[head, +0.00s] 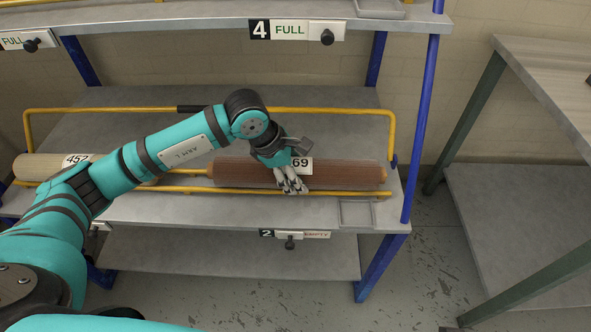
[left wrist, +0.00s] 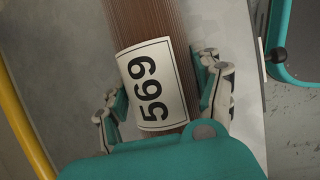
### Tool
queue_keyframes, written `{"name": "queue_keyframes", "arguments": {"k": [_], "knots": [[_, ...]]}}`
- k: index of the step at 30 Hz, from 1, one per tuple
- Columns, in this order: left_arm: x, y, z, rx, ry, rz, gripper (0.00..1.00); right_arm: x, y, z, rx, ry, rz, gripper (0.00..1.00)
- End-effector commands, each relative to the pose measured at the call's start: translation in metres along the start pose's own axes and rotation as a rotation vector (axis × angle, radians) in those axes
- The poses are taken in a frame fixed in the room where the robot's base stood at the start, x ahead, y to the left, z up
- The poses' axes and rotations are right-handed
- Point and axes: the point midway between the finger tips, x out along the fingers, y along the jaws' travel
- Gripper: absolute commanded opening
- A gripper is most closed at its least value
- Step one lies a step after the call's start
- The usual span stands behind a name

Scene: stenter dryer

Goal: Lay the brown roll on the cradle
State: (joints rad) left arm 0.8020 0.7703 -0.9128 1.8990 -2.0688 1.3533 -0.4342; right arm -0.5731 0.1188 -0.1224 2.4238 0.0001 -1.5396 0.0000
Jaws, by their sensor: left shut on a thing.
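The brown roll (head: 340,174) lies lengthwise along the middle shelf, with a white label that reads 569 in the left wrist view (left wrist: 152,84). My left gripper (head: 290,186) reaches it from above and is shut around its middle; in the left wrist view one finger is on each side of the roll, near the label. The roll is close to the front yellow rail, and I cannot tell whether it touches the shelf. No separate cradle can be made out with certainty. My right gripper is not in view.
Yellow rails (head: 330,111) run along the shelf's back and front. A blue post (head: 424,110) stands at the right. A grey table (head: 560,75) stands beyond a floor gap. The lower shelf (head: 220,262) looks empty.

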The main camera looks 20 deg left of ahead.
Motion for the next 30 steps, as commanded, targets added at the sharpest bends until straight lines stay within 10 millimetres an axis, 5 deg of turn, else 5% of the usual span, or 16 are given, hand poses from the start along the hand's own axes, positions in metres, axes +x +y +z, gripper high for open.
{"name": "queue_keyframes", "arguments": {"k": [2,3,8,20,30], "knots": [[0.001,0.000,0.000,0.001,-0.003,0.003,0.09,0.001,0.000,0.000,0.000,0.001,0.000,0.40],[0.003,-0.001,-0.001,0.000,0.000,0.000,0.68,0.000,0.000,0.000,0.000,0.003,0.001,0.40],[0.002,-0.001,-0.001,0.000,0.000,0.000,0.89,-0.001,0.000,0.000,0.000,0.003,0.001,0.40],[-0.005,0.001,0.000,0.000,0.000,0.001,0.91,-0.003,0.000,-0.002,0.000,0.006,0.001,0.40],[-0.073,0.001,0.000,0.001,0.001,0.004,0.91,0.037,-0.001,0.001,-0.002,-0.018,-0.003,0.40]]}}
